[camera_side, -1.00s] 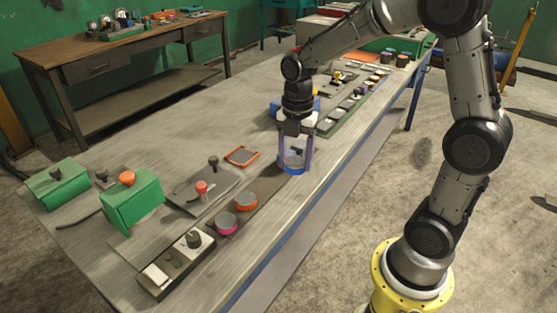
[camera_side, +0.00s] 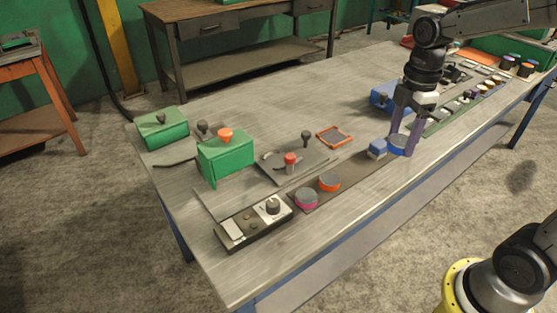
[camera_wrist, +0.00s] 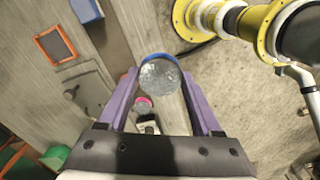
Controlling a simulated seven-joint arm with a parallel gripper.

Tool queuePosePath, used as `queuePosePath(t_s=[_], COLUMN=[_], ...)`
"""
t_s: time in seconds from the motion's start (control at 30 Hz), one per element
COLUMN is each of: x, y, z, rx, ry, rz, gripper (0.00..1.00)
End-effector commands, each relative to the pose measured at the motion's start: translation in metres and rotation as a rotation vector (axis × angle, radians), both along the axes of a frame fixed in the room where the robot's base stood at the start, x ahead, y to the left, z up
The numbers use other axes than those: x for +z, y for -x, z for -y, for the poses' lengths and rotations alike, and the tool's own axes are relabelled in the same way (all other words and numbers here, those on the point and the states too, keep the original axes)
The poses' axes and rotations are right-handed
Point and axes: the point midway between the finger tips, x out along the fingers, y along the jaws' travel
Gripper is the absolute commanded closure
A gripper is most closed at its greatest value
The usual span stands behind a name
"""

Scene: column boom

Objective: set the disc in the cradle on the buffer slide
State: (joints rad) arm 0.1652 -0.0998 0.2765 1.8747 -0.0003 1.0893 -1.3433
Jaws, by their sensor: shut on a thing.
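My gripper (camera_side: 404,148) is shut on a grey-topped disc with a blue rim (camera_side: 397,144). In the wrist view the disc (camera_wrist: 159,77) sits between the two purple fingers (camera_wrist: 160,90), its grey face towards the camera. The gripper points down at the front edge side of the table; I cannot tell whether the disc is clear of the surface. I cannot tell which part is the cradle or the buffer slide.
An orange-rimmed disc (camera_side: 329,183) and a pink-rimmed disc (camera_side: 306,198) stand on a dark strip to the left. An orange frame (camera_side: 334,135) lies behind it. A larger blue box (camera_side: 390,97) stands behind the gripper. Green boxes (camera_side: 225,156) stand further left.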

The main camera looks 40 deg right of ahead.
Motion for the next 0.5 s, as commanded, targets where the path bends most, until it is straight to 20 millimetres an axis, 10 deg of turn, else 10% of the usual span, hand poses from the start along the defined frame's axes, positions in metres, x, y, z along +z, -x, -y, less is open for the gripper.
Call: queuePosePath(t_s=[0.5], x=[0.043], y=[-0.143], z=[-0.029], rx=[-0.783], ry=[-0.001], rz=[0.000], gripper=[1.00])
